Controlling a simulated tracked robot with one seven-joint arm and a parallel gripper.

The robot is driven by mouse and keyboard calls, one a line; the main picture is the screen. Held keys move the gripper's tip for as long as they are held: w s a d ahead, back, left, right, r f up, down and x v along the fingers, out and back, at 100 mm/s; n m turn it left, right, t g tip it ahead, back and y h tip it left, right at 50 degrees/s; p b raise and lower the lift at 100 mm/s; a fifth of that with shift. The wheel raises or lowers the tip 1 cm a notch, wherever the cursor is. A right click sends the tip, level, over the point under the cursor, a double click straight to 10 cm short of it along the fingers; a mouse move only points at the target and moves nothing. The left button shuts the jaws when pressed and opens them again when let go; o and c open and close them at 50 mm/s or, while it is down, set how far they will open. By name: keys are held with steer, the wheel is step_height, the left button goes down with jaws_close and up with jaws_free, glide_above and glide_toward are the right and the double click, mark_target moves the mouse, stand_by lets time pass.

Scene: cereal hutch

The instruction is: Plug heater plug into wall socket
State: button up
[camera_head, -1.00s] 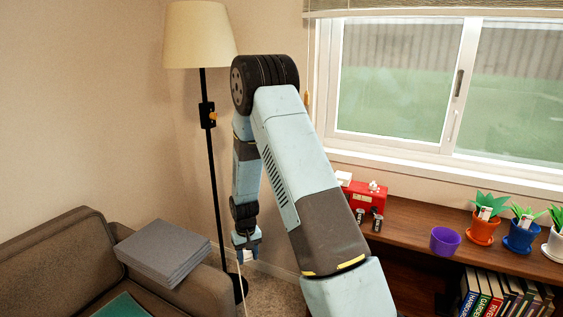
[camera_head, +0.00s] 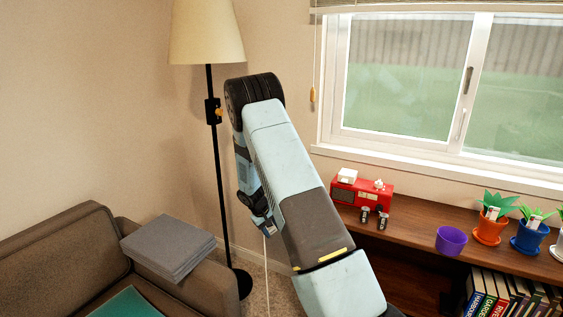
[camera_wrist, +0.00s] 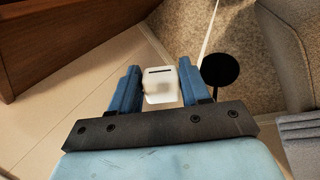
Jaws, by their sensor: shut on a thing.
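My gripper (camera_wrist: 160,78) is shut on a white plug (camera_wrist: 160,92), which sits between its two blue fingers in the wrist view. The plug's visible face has a dark slit near its far edge. In the head view my gripper (camera_head: 265,228) is low behind my forearm, so its fingertips and the plug are mostly hidden. A thin white cord (camera_head: 267,275) hangs below it and also shows in the wrist view (camera_wrist: 211,30). I cannot make out the wall socket in either current view.
A black floor lamp (camera_head: 217,165) stands left of my arm, its round base (camera_wrist: 220,69) on the carpet. A brown sofa (camera_head: 60,262) with grey folded cloth (camera_head: 168,247) is at left. A wooden shelf (camera_head: 405,232) with a red radio (camera_head: 362,194) and pots stands at right.

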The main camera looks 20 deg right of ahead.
steer(key=w+d+r+n+t+h, duration=0.1)
steer(key=w+d+r+t+h, duration=0.1)
steer(key=w+d+h, duration=0.5)
steer(key=w+d+r+n+t+h, duration=0.1)
steer(key=w+d+r+n+t, duration=0.1)
steer(key=w, duration=0.6)
steer(key=w+d+r+n+t+h, duration=0.1)
steer(key=w+d+r+t, duration=0.2)
steer(key=w+d+r, duration=0.4)
steer(key=w+d+r+n+t, duration=0.2)
steer(key=w+d+r, duration=0.3)
steer(key=w, duration=0.4)
steer(key=shift+d+n+t+h, duration=0.3)
steer(key=shift+t+h, duration=0.1)
steer(key=shift+t, duration=0.4)
steer(key=shift+x, duration=1)
stand_by(1.3)
steer(key=o, duration=1)
steer(key=shift+o, duration=0.2)
